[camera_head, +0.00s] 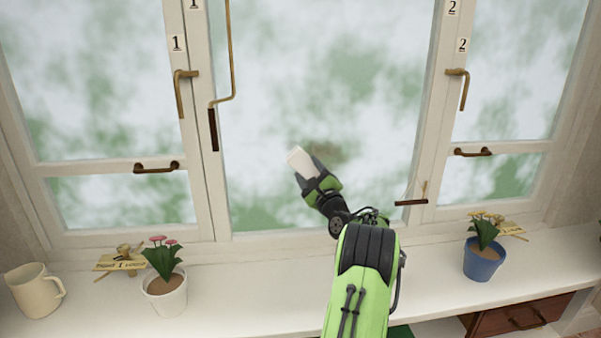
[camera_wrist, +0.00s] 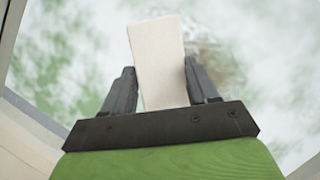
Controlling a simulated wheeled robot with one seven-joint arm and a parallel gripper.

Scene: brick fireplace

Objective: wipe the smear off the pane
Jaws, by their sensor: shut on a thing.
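The pane (camera_head: 370,70) is the large middle window glass, with a blurred green and white view behind it. A brownish smear (camera_head: 322,151) lies on its lower middle part. In the wrist view the smear (camera_wrist: 212,62) shows to the right of and behind the held block. My gripper (camera_head: 310,178) is shut on a white block-like wiper (camera_head: 301,161). In the wrist view the wiper (camera_wrist: 160,62) stands up between the two dark fingers. The wiper is just left of the smear in the head view. I cannot tell whether it touches the glass.
A white pot with pink flowers (camera_head: 166,295), a cream mug (camera_head: 36,291) and a blue pot (camera_head: 483,260) stand on the white sill (camera_head: 260,285). A brass rod with a dark handle (camera_head: 213,130) hangs left of the pane. A small dark-handled item (camera_head: 411,202) is at lower right.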

